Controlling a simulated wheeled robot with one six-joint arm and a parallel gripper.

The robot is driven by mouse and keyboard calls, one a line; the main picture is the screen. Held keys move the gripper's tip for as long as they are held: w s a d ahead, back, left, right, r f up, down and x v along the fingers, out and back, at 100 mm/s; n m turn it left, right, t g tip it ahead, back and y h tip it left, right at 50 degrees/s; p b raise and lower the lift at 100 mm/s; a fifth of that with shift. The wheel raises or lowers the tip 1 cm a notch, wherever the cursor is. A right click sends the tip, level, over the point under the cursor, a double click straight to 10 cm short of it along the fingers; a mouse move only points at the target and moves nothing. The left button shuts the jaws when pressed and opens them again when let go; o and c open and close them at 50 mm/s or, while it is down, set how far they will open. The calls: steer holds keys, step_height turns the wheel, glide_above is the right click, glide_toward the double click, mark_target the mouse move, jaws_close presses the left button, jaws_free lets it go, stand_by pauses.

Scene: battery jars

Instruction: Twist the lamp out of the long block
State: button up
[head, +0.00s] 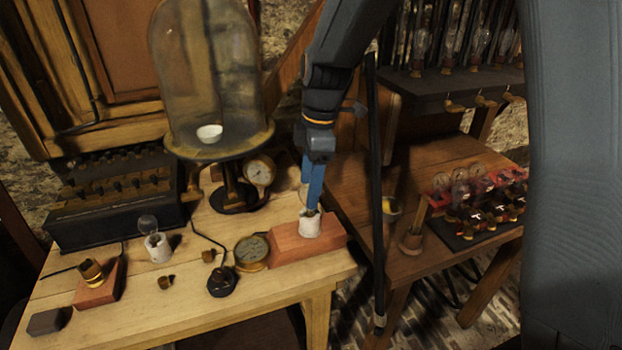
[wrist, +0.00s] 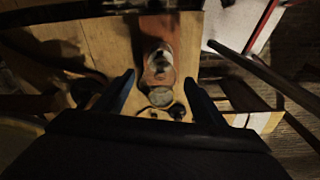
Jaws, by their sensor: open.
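The long block (head: 290,243) is reddish and lies at the right end of the pale table. A white socket (head: 309,228) stands upright on it. The lamp's clear glass (head: 304,194) shows faintly above the socket, mostly hidden by my blue fingers. My gripper (head: 312,207) points down at the socket from above. In the wrist view, my gripper (wrist: 160,77) is open, with one finger on each side of the lamp and socket (wrist: 158,66) and gaps between. The block (wrist: 155,28) runs away from them. I cannot tell if a finger touches the glass.
A brass gauge (head: 251,251) lies beside the block's left end. A black round fitting (head: 222,281) sits nearby. A glass bell jar (head: 205,85) stands behind. Another lamp in a white socket (head: 155,243) stands left. A darker table (head: 430,160) holds several lamps at right.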

steer(key=c, duration=1.3)
steer(key=shift+o, duration=0.2)
steer(key=n, duration=0.4)
steer(key=shift+n, duration=0.3)
steer(key=shift+n+g, duration=0.3)
steer(key=shift+n, duration=0.6)
steer(key=shift+n, duration=1)
steer(key=n+h, duration=0.1)
steer(key=n, duration=0.3)
steer(key=shift+g, duration=0.3)
steer(key=shift+n, duration=0.3)
steer(key=n+p, duration=0.1)
steer(key=n, duration=0.4)
steer(key=shift+h, duration=0.3)
steer(key=shift+r+p, duration=1)
steer(key=shift+r, duration=0.3)
